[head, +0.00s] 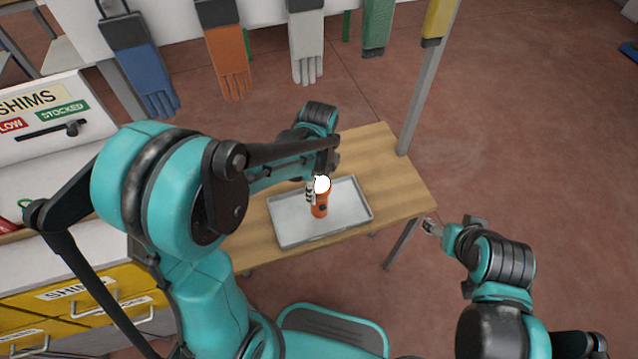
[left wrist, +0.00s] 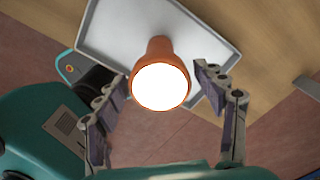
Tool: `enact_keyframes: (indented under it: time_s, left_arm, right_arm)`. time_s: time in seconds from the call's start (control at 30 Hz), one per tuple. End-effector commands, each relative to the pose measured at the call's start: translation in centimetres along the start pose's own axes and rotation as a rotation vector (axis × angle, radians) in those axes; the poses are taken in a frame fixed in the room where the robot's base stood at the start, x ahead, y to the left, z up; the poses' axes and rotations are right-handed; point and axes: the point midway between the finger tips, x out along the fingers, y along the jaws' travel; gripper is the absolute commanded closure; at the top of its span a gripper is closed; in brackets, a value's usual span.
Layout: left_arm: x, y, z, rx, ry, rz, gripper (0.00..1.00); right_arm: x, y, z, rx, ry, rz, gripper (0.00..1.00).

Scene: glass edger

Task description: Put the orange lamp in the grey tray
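The orange lamp (head: 320,209), with its bright white lit end up, appears to stand in the grey tray (head: 283,229), near the tray's middle. In the left wrist view, the lamp (left wrist: 157,48) shows its glowing end toward the camera, with the tray (left wrist: 100,32) behind it. My left gripper (head: 311,190) is right beside the lamp's upper part. Its fingers (left wrist: 160,80) are spread on either side of the lit end, with gaps visible. My right gripper (head: 432,228) is off the table's right side, away from the lamp; its finger opening is too small to judge.
The tray lies on a wooden table (head: 385,160), with bare wood behind and to the right. A table leg or post (head: 425,90) rises at the back right. Several coloured gloves hang behind, including an orange glove (head: 229,62). Yellow drawers (head: 85,310) stand at left.

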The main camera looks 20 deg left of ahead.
Motion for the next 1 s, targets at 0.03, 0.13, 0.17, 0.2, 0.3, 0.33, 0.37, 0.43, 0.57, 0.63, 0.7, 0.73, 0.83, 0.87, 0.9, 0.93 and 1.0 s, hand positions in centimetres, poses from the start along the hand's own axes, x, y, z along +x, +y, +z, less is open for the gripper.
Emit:
enact_keyframes:
  time_s: [0.03, 0.13, 0.17, 0.2, 0.3, 0.33, 0.37, 0.43, 0.57, 0.63, 0.7, 0.73, 0.83, 0.87, 0.9, 0.93, 1.0]
  left_arm:
    - [0.0, 0.0, 0.0, 0.0, 0.0, 0.0, 0.24]
    - [0.0, 0.0, 0.0, 0.0, 0.0, 0.0, 0.24]
    - [0.0, 0.0, 0.0, 0.0, 0.0, 0.0, 0.24]
    - [0.0, 0.0, 0.0, 0.0, 0.0, 0.0, 0.24]
    - [-0.2, 0.0, 0.0, 0.0, 0.0, 0.0, 0.24]
    - [-0.3, 0.0, 0.0, 0.0, 0.0, 0.0, 0.24]
    - [-0.5, 0.0, 0.0, 0.0, 0.0, 0.0, 0.24]
    - [-1.4, 0.0, 0.0, 0.0, 0.0, 0.0, 0.24]
    - [-4.0, 0.0, 0.0, 0.0, 0.0, 0.0, 0.24]
    - [-5.7, 0.0, 0.0, 0.0, 0.0, 0.0, 0.24]
    - [-7.3, 0.1, 0.0, 0.0, 0.0, 0.0, 0.24]
    - [-8.0, 0.1, 0.0, 0.0, 0.0, 0.0, 0.24]
    - [-9.9, 0.0, 0.0, 0.0, 0.0, 0.0, 0.24]
    - [-10.3, 0.1, 0.0, 0.0, 0.0, 0.0, 0.24]
    - [-10.9, 0.0, 0.0, 0.0, 0.0, 0.0, 0.24]
    - [-11.2, 0.0, 0.0, 0.0, 0.0, 0.0, 0.24]
    - [-11.9, 0.0, 0.0, 0.0, 0.0, 0.0, 0.24]
  right_arm:
    - [0.0, 0.0, 0.0, 0.0, 0.0, 0.0, 0.34]
    - [0.0, 0.0, 0.0, 0.0, 0.0, 0.0, 0.34]
    - [0.0, 0.0, 0.0, 0.0, 0.0, 0.0, 0.34]
    - [0.0, 0.0, 0.0, 0.0, 0.0, 0.0, 0.34]
    - [-0.1, 0.0, -0.1, 0.0, 0.0, 0.0, 0.34]
    - [-0.2, 0.0, -0.2, 0.0, 0.0, 0.0, 0.34]
    - [-0.4, 0.0, -0.3, 0.0, 0.0, 0.0, 0.34]
    - [-0.7, 0.0, -0.5, 0.0, 0.0, 0.0, 0.34]
    - [-1.6, 0.0, -1.1, 0.0, 0.0, 0.0, 0.34]
    - [-2.1, 0.0, -1.5, 0.0, 0.0, 0.0, 0.34]
    - [-2.6, 0.0, -1.8, 0.0, 0.0, 0.0, 0.34]
    - [-2.7, 0.0, -2.0, 0.0, 0.0, 0.0, 0.34]
    - [-3.2, 0.0, -2.3, 0.0, 0.0, 0.0, 0.34]
    - [-3.4, 0.0, -2.4, 0.0, 0.0, 0.0, 0.34]
    - [-3.5, 0.0, -2.5, 0.0, 0.0, 0.0, 0.34]
    - [-3.6, 0.0, -2.6, 0.0, 0.0, 0.0, 0.34]
    - [-3.7, 0.0, -2.7, 0.0, 0.0, 0.0, 0.34]
